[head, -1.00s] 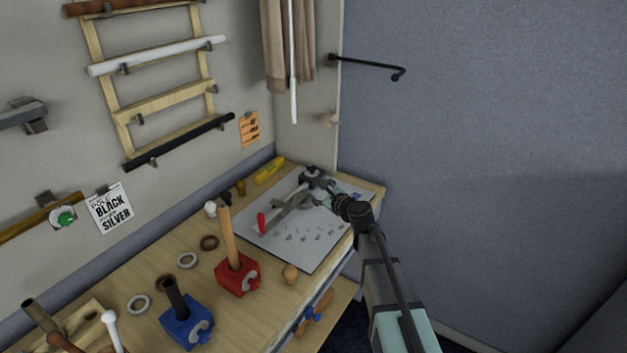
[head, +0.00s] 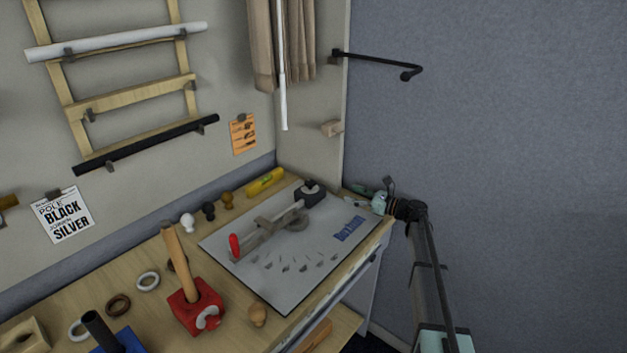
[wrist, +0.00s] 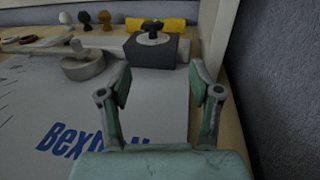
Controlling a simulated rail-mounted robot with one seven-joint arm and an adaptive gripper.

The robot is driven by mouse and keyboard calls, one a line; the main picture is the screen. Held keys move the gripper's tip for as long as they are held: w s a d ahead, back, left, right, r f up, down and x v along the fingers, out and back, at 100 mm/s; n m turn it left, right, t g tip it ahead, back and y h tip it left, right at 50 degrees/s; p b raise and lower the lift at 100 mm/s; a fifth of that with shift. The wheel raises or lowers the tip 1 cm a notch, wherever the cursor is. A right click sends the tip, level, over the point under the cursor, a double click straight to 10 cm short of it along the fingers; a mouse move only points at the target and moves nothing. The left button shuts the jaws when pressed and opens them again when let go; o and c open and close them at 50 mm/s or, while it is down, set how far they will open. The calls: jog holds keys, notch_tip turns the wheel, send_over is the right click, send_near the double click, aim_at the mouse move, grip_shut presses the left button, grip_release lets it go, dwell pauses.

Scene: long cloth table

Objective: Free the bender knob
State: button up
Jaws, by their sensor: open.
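The bender lies on a grey board (head: 285,285) marked with blue lettering. Its black knob (head: 309,185) sits on top of a dark block (head: 310,196) at the board's far corner. The knob also shows in the wrist view (wrist: 152,28), on the same block (wrist: 150,52). The bender's lever has a red handle (head: 235,245) at its near left end. My gripper (head: 375,188) is open and empty, to the right of the block and apart from it. In the wrist view its two fingers (wrist: 160,84) stand apart, with the block beyond them.
A yellow cylinder (head: 265,181) and several small knobs lie behind the board. The blue wall (head: 490,170) is close on the right.

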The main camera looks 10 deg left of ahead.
aim_at(313, 182)
jog(key=shift+s+a+r, duration=0.2)
jog(key=shift+s+a, duration=0.1)
jog(key=shift+s, duration=0.1)
jog(key=shift+a, duration=0.35)
jog(key=p+x, duration=0.5)
jog(key=x, duration=1)
jog(key=shift+a, duration=0.2)
jog(key=shift+w+a, duration=0.15)
jog(key=shift+a, duration=0.4)
jog(key=shift+c, duration=0.3)
jog(key=c, duration=1.1)
